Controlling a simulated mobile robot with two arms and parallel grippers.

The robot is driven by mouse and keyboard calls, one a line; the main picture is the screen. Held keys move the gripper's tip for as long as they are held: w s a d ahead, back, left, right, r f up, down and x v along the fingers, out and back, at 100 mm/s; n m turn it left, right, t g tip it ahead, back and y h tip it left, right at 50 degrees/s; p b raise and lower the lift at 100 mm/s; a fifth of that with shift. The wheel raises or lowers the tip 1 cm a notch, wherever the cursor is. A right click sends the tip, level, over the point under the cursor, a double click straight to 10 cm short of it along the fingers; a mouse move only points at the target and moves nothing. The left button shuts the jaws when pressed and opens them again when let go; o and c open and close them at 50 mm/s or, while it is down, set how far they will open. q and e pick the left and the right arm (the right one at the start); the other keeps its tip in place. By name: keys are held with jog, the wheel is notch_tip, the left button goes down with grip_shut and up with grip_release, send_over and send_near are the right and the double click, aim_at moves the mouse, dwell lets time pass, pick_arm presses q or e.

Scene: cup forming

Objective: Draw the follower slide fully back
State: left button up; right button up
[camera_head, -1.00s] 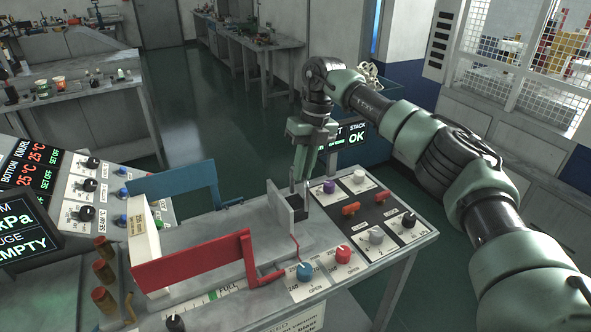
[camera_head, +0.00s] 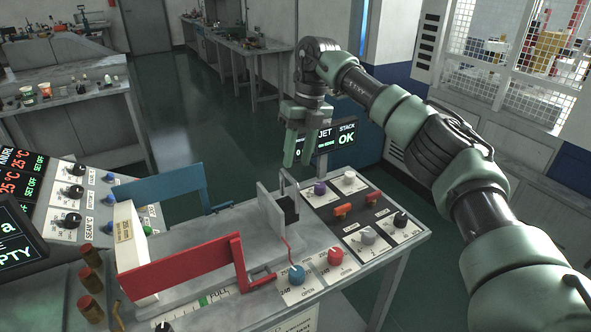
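An upright grey plate (camera_head: 271,213), which looks like the follower slide, stands at the right end of the channel between a blue rail (camera_head: 160,187) and a red rail (camera_head: 182,264). A dark block (camera_head: 288,208) and a thin metal handle (camera_head: 290,180) are on its right side. My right gripper (camera_head: 297,163) hangs just above the handle, fingers pointing down, apart with nothing seen between them. A cream block (camera_head: 130,240) stands at the channel's left end, apart from the plate. My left gripper is not in view.
A blue knob (camera_head: 296,274) and a red knob (camera_head: 335,257) sit in front. Brass posts (camera_head: 90,281) stand at left. A display (camera_head: 340,137) is behind my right gripper.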

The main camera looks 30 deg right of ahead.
jog(key=r, duration=0.2)
jog(key=d+r, duration=0.1)
jog(key=r, duration=0.1)
dwell(0.4)
